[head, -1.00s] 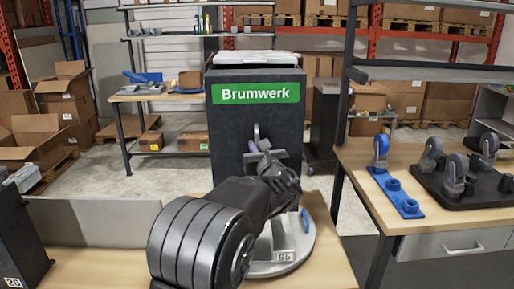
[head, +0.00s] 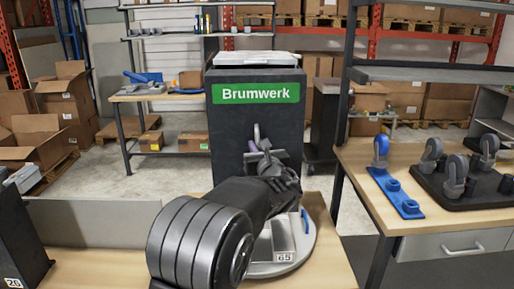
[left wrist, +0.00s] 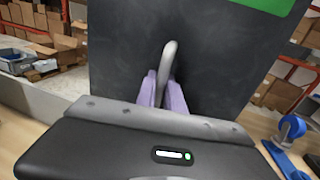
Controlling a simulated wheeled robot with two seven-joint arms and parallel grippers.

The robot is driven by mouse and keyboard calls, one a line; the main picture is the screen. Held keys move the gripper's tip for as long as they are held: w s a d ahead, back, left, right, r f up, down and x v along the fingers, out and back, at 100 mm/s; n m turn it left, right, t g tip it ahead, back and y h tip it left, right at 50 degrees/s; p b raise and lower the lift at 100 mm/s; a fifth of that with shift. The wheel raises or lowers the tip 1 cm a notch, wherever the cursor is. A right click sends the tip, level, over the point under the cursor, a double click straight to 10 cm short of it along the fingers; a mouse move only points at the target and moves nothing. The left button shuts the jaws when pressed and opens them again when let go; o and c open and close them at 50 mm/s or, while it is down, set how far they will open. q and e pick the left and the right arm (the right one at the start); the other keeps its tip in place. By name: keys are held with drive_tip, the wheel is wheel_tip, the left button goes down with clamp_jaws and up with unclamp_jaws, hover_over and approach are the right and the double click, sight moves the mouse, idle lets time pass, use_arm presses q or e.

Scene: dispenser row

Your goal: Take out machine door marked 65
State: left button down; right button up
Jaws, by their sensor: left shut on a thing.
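The dark Brumwerk machine (head: 225,130), with a green name sign, stands upright in the middle of the head view. A plate marked 65 (head: 284,257) is at its round grey base (head: 308,250). A curved grey handle (head: 257,131) stands out from the dark front panel and also shows in the left wrist view (left wrist: 169,60). My left gripper (head: 259,152) is at this handle. In the left wrist view its pale purple fingers (left wrist: 163,92) are shut on the handle from both sides. My arm hides much of the machine's lower front. My right gripper is out of view.
A dark unit (head: 20,235) stands at the left edge. Shelves and boxes are behind, with open floor between.

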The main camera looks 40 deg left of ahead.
sight(257, 137)
use_arm(q)
drive_tip(key=shift+r+p, duration=0.75)
drive_tip(key=shift+r, duration=0.5)
drive_tip(key=shift+r+p, duration=0.35)
drive_tip(key=shift+r, duration=0.15)
